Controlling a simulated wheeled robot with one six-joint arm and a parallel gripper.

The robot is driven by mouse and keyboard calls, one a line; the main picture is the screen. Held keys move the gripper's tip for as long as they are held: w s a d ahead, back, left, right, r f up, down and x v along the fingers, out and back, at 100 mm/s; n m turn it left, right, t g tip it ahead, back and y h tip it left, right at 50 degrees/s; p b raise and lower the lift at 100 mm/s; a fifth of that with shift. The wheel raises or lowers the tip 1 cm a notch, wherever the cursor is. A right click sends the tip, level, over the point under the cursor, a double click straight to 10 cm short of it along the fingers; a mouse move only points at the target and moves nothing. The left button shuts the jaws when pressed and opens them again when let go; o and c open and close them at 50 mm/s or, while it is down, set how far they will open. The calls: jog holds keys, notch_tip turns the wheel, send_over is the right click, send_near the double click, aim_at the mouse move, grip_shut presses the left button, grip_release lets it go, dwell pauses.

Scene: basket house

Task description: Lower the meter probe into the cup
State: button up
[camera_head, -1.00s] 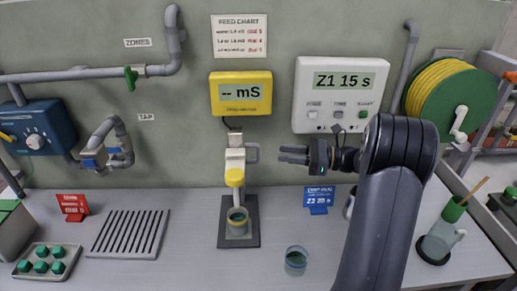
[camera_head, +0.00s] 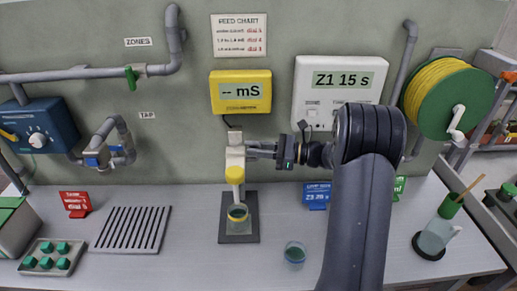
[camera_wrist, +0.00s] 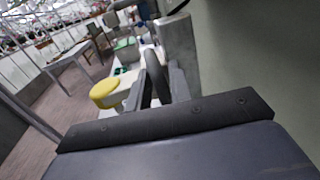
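The meter probe (camera_head: 235,176) has a yellow cap and a pale stem, and hangs upright on a light holder with a grey side handle. The wrist view shows the dark loop handle (camera_wrist: 154,72) between the fingers and the yellow cap (camera_wrist: 104,93) to the left. Contact with the handle is unclear.
A second cup (camera_head: 295,256) with dark liquid stands on the bench, front right of the base plate. A slotted tray (camera_head: 131,229) lies to the left. The yellow meter display (camera_head: 240,92) reads "-- mS" on the wall above. A blue card (camera_head: 316,196) stands to the right.

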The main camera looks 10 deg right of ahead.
grip_shut()
notch_tip(320, 180, down, 7)
jog(key=b, duration=0.4)
jog(key=shift+f, duration=0.1)
jog(key=shift+o, duration=1.3)
grip_release()
